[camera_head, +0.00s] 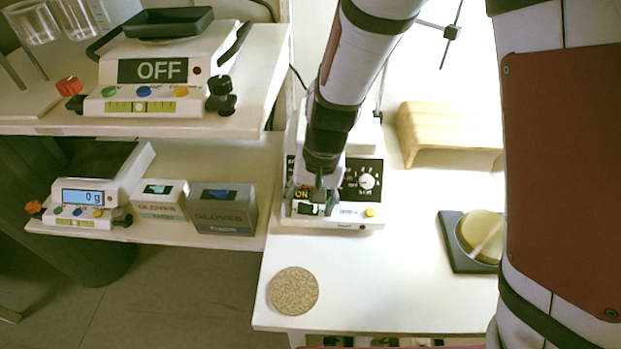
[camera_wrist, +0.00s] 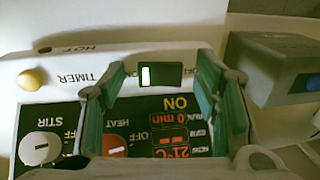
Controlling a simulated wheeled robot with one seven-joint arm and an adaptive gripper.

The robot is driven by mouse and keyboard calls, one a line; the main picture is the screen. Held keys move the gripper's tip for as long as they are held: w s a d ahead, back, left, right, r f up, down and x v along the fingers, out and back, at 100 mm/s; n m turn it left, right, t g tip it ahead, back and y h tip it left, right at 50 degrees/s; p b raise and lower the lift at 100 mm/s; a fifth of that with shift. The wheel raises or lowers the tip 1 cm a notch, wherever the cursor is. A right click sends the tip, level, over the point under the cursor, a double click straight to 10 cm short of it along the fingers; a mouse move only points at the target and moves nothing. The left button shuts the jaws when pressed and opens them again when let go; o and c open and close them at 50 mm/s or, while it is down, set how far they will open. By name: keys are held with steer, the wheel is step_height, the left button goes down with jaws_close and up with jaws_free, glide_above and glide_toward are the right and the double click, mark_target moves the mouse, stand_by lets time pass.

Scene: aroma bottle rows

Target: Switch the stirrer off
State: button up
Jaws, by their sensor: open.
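The stirrer (camera_head: 372,150) stands on the white bench, partly hidden behind my arm. Its panel shows upside down in the wrist view, with a white STIR knob (camera_wrist: 40,149), a red HEAT knob (camera_wrist: 117,146) and a yellow TIMER button (camera_wrist: 32,79). The display (camera_wrist: 172,140) reads ON, 0 min and 21°C. A dark rocker switch (camera_wrist: 166,76) with a lit white-green part sits on the front edge between OFF and ON marks. My gripper (camera_head: 315,203) is open over the front of the stirrer. In the wrist view its fingers (camera_wrist: 160,90) stand apart on either side of the switch.
Glove boxes (camera_head: 222,209) and a scale reading 0 g (camera_head: 80,197) sit on the lower left shelf. Another scale marked OFF (camera_head: 152,70) is on the upper shelf. A cork disc (camera_head: 293,291), a wooden stand (camera_head: 450,115) and a dark plate (camera_head: 455,255) are on the bench.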

steer(key=c, duration=1.1)
steer(key=shift+c, duration=0.2)
steer(key=p, duration=0.2)
steer(key=h+p, duration=0.1)
steer(key=p, duration=0.1)
steer(key=shift+a+r, duration=0.15)
steer(key=shift+r, duration=0.1)
steer(key=p, duration=0.2)
steer(key=shift+a+h+p, duration=0.15)
steer(key=shift+h+p, duration=0.15)
steer(key=shift+h, duration=0.1)
steer(key=shift+f+p, duration=0.2)
steer(key=shift+p, duration=0.15)
steer(key=o, duration=1.1)
steer(key=shift+o, duration=0.2)
